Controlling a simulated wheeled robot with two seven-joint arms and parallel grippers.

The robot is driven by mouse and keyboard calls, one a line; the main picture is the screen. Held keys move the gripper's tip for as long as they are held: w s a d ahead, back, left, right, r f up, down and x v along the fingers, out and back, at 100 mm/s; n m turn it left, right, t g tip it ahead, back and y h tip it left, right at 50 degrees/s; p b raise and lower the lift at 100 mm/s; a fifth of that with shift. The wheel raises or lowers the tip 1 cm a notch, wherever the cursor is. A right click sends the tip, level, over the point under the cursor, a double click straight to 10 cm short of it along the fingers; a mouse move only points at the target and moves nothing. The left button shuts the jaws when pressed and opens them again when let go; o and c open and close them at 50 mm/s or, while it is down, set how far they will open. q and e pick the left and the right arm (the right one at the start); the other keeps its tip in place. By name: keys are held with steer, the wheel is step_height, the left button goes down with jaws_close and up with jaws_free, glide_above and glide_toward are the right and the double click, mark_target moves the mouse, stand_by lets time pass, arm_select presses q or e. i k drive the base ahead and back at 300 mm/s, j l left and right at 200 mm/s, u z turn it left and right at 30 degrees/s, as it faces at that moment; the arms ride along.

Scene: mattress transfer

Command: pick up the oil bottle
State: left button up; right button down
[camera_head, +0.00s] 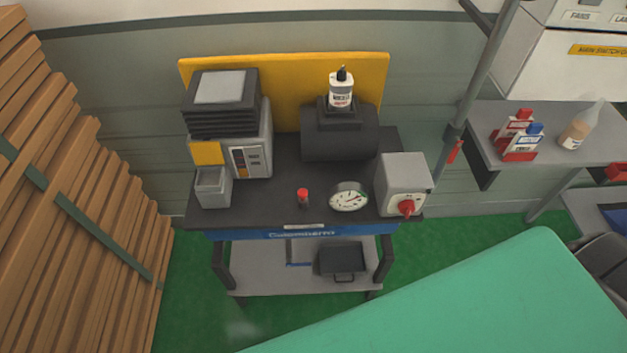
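A small white bottle (341,92) with a dark pointed cap and a printed label stands upright on top of a black cylindrical unit (340,140) at the back of a workbench; it looks like the oil bottle, but its label is too small to read. Another bottle (580,127), clear with a tan lower part, stands on the grey shelf at the right. Neither gripper is in view.
The dark workbench (270,193) also bears a grey-black machine (255,130), a round gauge (348,197) and a grey switch box (403,178). Red-and-white containers (519,140) stand on the right shelf (480,122). Stacked wooden slats (60,200) fill the left; a green mattress-like slab (470,300) fills the lower right.

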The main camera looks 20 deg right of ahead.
mark_target(583, 123)
steer(key=z, duration=2.25)
steer(key=i+l+u, duration=0.15)
steer(key=i, duration=0.1)
